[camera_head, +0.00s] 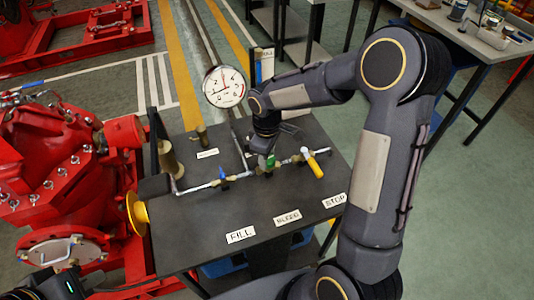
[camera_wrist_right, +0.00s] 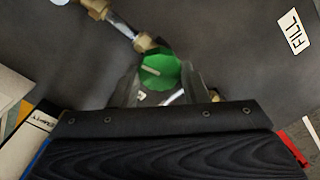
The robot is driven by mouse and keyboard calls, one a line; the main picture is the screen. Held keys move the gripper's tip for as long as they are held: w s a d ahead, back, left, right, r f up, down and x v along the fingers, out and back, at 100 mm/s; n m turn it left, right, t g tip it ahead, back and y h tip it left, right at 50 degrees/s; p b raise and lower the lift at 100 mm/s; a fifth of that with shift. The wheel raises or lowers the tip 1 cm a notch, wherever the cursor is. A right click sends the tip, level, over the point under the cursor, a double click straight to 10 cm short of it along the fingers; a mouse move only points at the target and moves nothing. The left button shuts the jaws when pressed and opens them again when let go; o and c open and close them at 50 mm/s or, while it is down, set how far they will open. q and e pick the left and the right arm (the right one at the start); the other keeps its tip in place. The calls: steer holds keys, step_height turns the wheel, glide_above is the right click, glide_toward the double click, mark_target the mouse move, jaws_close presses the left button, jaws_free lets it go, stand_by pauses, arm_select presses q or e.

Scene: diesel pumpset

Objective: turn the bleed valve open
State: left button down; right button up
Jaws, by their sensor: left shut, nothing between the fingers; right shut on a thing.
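The green bleed valve knob (camera_head: 270,161) sits on the pipe run across the black table, between a blue valve (camera_head: 222,173) and a yellow-handled valve (camera_head: 313,163). My right gripper (camera_head: 268,150) reaches down onto the green knob from above. In the right wrist view, the green knob (camera_wrist_right: 160,71) with a pale line on its face lies between the two fingertips, which are shut on it. A brass fitting and pipe run off to its upper left. Part of my left gripper (camera_head: 62,287) shows at the lower left corner, apart from the table; its fingertips are hard to make out.
The black table (camera_head: 200,245) carries FILL (camera_head: 240,235), BLEED (camera_head: 288,218) and STOP (camera_head: 334,200) labels along its front. A pressure gauge (camera_head: 224,87) stands behind the pipe. A red pump (camera_head: 45,160) is close on the left.

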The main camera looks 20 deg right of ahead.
steer(key=shift+n, duration=0.9)
steer(key=o, duration=1)
steer(key=shift+r, duration=0.1)
step_height(320, 180, up, 7)
steer(key=shift+r, duration=0.35)
